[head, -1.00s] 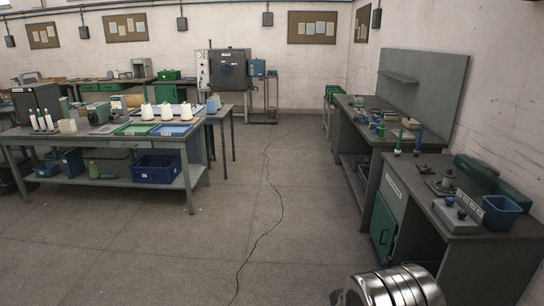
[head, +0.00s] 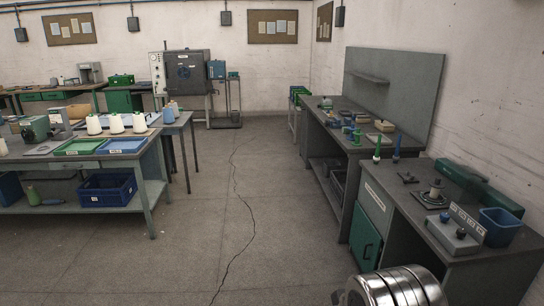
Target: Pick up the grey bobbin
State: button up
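A small greyish spool-shaped thing (head: 436,189) stands upright on a dark flat plate (head: 431,201) on the near right bench. It is too small to tell for sure that it is the grey bobbin. No other clearly grey bobbin can be made out. My arm shows only as a shiny metal cylinder (head: 398,289) at the bottom edge, in front of the near right bench. My gripper's fingers are not in view.
A table with cones (head: 117,123) and trays stands left. The cracked floor between is clear.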

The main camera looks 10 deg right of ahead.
aim_at(396, 159)
jog(key=z, duration=0.25)
jog(key=i, duration=0.7)
jog(key=z, duration=0.5)
jog(key=i, duration=0.7)
jog(key=z, duration=0.4)
